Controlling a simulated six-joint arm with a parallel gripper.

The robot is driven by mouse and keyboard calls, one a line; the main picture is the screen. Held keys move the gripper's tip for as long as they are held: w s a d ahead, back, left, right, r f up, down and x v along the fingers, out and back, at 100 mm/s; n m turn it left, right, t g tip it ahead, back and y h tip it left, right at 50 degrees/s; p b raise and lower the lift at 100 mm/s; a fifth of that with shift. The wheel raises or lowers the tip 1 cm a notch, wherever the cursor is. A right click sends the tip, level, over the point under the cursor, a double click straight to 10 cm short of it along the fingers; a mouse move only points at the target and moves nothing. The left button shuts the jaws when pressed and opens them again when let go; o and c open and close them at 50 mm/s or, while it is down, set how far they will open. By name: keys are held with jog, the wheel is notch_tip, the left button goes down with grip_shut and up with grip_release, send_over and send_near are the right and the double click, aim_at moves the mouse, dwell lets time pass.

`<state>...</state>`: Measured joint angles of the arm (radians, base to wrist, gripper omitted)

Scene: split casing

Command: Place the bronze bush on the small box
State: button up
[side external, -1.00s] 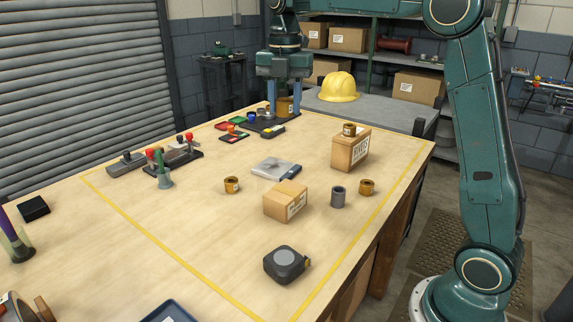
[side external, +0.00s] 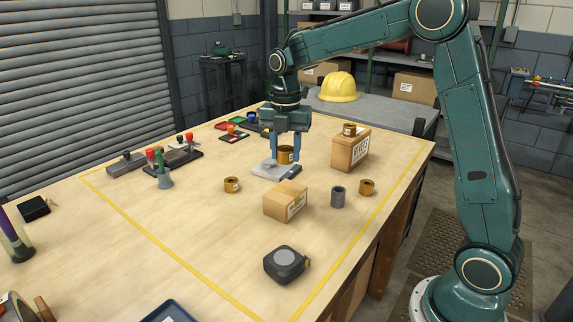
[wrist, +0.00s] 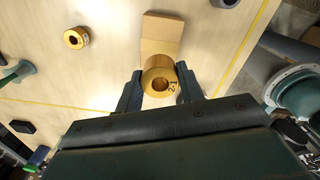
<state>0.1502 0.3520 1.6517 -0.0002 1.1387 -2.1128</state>
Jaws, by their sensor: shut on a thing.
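My gripper (side external: 285,158) is shut on a large bronze bush (side external: 286,152), holding it upright. In the wrist view the bush (wrist: 158,78) sits between the two fingers, its bore facing the camera and a dark mark on its face. The small box (side external: 286,203) is a low cardboard carton with a white label. It stands on the bench, nearer the side camera than my gripper. In the wrist view the small box (wrist: 162,33) lies just ahead of the held bush, which overlaps its near part in the picture.
Smaller bronze bushes stand left (side external: 232,185) and right (side external: 367,187) of the small box. A grey sleeve (side external: 338,197) stands right of it. A taller box (side external: 350,153) carries another bush (side external: 349,130).

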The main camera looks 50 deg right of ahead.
aim_at(286, 191)
jog(key=shift+f, duration=2)
jog(key=shift+f, duration=0.15)
jog(key=shift+f, duration=2)
jog(key=shift+f, duration=0.1)
jog(key=o, duration=1.2)
notch_tip(286, 191, up, 12)
jog(key=shift+r, duration=0.15)
